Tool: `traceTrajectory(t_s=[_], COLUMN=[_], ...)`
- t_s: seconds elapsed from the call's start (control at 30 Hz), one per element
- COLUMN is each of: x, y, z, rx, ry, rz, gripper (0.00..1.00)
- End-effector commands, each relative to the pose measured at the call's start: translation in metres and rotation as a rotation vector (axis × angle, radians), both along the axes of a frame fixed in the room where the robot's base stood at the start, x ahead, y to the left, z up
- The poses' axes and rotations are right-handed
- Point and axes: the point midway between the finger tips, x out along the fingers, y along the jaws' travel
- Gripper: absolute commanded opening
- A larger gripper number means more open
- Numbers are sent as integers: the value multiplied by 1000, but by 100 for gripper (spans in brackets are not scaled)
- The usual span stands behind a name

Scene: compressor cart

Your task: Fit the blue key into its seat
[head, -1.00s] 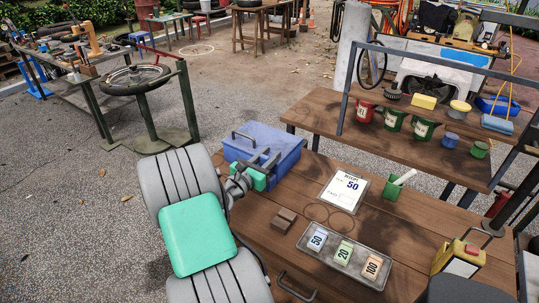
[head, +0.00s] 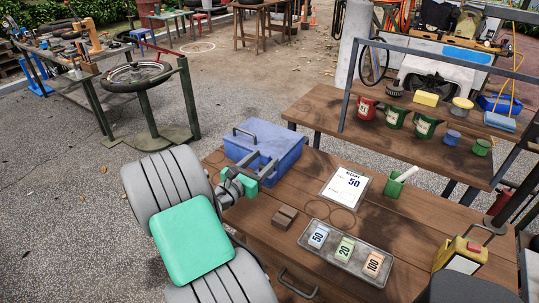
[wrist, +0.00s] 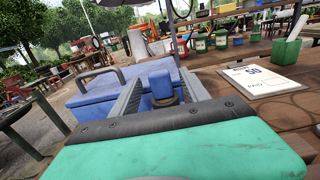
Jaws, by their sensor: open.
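A small blue block on a darker stem, which looks like the blue key (wrist: 163,84), shows between my fingers in the wrist view. My gripper (wrist: 160,80) is open, with one finger on each side of it, and I see no clear contact. In the head view my gripper (head: 265,165) is at the near side of a blue box (head: 280,143) with a dark handle, on the wooden bench. The key is hard to make out there. Whether the block stands on the box or in front of it I cannot tell. I cannot identify the seat.
A grey tray (head: 308,228) on the bench holds cards marked 50, 20 and 100. A receipt board (head: 345,188), a brown block (head: 284,217) and a green holder (head: 393,187) stand near. A shelf with pots is behind. A yellow case (head: 462,256) is at right.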

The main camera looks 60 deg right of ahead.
Motion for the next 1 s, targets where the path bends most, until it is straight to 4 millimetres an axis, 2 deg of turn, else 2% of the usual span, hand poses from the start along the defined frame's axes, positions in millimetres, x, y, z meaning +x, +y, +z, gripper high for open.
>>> traceTrajectory(t_s=[0.1, 0.2, 0.73, 0.77, 0.87, 0.97, 1.0], x=[5, 5, 5, 7, 27, 68, 86], y=[22, 32, 34, 35, 49, 91, 118], z=[-2, -1, 0, 1, -6, -22, -28], rx=[-1, -1, -1, 7, 107, 317, 422], ry=[-1, 0, 0, -34, -358, -835, -1014], rz=[5, 1, -1, 1, -5, -59, -103], gripper=[54, 54, 54, 54, 54, 54, 54])
